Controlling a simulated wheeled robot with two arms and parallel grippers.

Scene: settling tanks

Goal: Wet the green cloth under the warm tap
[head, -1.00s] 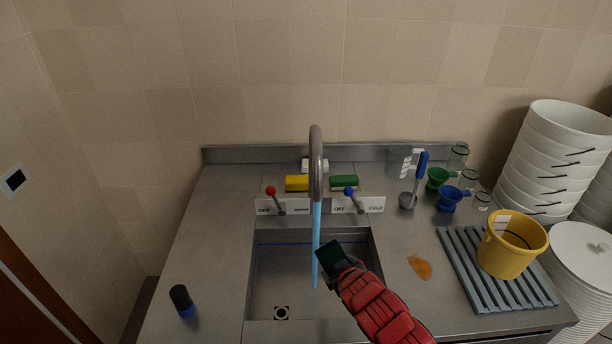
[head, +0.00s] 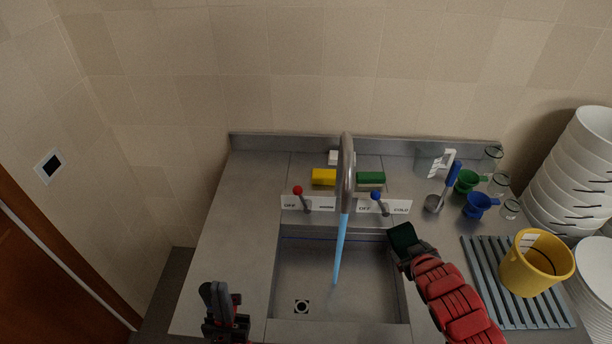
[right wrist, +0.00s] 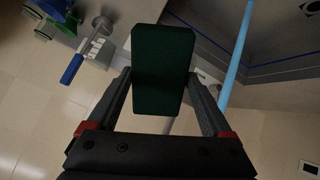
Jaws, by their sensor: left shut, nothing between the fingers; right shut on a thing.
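The dark green cloth (head: 403,238) is held in my right gripper (head: 410,250) over the sink's right edge, apart from the water stream. In the right wrist view the cloth (right wrist: 163,70) is a flat, dark rectangle between the fingers. The curved grey tap (head: 346,165) runs a blue stream (head: 339,250) into the sink (head: 360,305). Behind the sink are a red-knobbed lever (head: 298,190) on a panel marked OFF and a blue-knobbed lever (head: 376,195) marked OFF and COLD. My left gripper (head: 218,296) is shut and empty over the counter left of the sink.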

